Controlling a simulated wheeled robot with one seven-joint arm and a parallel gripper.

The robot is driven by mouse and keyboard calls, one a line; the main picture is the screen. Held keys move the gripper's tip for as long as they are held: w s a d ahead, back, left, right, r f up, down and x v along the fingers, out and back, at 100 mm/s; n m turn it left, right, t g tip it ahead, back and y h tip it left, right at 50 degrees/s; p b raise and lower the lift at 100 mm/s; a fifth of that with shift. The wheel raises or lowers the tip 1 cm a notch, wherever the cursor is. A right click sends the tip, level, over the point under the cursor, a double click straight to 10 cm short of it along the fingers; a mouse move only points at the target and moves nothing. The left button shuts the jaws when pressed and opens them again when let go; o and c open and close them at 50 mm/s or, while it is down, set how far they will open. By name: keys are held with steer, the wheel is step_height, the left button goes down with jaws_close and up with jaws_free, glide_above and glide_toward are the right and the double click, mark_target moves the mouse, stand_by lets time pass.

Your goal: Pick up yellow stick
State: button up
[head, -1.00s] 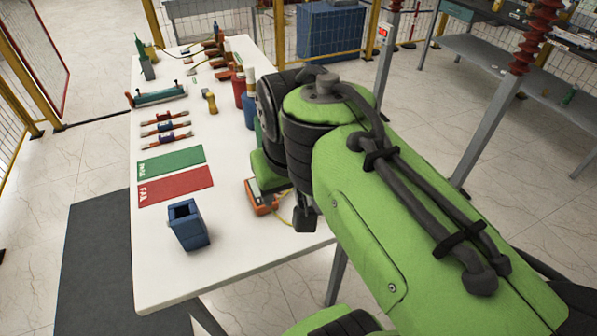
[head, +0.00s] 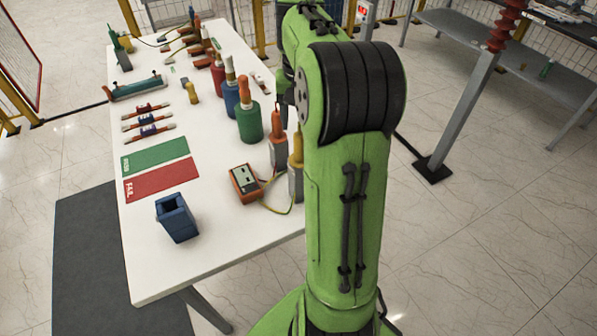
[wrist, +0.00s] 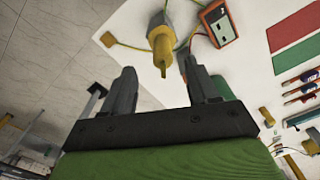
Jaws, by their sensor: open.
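The yellow stick (head: 297,147) stands upright in a grey block holder near the table's right edge, partly hidden by my arm in the head view. In the wrist view the yellow stick (wrist: 161,42) shows with its thin tip pointing toward my gripper (wrist: 159,70). My gripper is open and empty. In that picture the stick's tip lies between the two fingertips, with a gap to each side. I cannot tell how far the tip is from the fingers in depth. In the head view the fingers are mostly hidden by my arm.
An orange stick (head: 276,124) stands in a similar holder close by. An orange meter (head: 245,183) with a yellow cable lies in front, and a green bottle-like part (head: 249,124) stands behind. A blue holder (head: 176,218) is at the front left. The front of the white table (head: 225,240) is clear.

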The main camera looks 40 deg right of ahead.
mark_target(299, 151)
steer(key=f, duration=0.3)
steer(key=f+b, duration=0.1)
steer(key=f, duration=0.6)
steer(key=shift+w+d+f+b, duration=0.1)
steer(key=shift+w+f+b, duration=0.2)
steer(key=shift+w+f, duration=0.05)
steer(key=shift+s, duration=0.1)
steer(key=shift+c, duration=0.2)
